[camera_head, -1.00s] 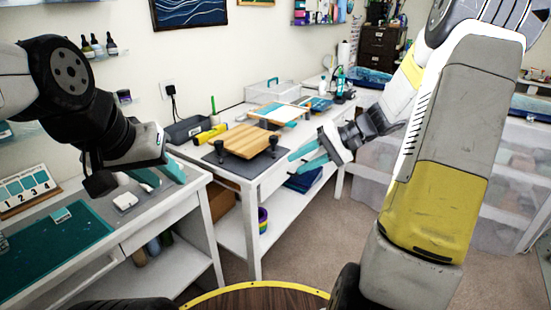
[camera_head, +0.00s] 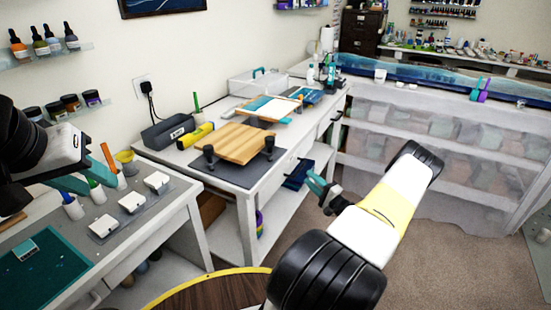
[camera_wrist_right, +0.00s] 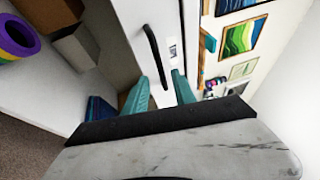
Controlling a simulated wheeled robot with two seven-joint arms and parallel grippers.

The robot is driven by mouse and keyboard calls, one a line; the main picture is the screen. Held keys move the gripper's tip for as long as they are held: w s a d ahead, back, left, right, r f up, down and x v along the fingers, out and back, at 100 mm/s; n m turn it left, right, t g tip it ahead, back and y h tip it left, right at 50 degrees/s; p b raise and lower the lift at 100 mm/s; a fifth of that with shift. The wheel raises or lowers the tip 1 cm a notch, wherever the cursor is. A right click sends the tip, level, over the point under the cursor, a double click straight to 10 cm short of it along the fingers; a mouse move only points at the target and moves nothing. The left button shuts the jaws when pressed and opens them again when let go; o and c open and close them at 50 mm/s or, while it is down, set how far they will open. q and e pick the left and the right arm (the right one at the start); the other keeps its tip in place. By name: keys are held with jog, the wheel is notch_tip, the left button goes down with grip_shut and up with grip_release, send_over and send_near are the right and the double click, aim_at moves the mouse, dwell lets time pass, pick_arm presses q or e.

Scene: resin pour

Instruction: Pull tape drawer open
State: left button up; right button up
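The white drawer front (camera_wrist_right: 128,18) with a black bar handle (camera_wrist_right: 153,55) and a small label (camera_wrist_right: 173,52) lies ahead of my right gripper in the right wrist view. The drawer front looks flush with the workbench, and the label cannot be read. My right gripper (camera_wrist_right: 158,84) is open, its teal fingers apart and empty, short of the handle. In the head view my right gripper (camera_head: 320,187) is beside the bench's front side. My left gripper (camera_head: 88,172) is open and empty above the left table.
The bench top holds a wooden board (camera_head: 240,142) and a grey mat (camera_head: 224,172). White blocks (camera_head: 132,202) and bottles stand on the left table. The carpet (camera_head: 432,258) is clear.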

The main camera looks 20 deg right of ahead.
aim_at(299, 169)
jog(key=x, duration=0.7)
jog(key=shift+a, duration=0.15)
grip_shut()
dwell(1.2)
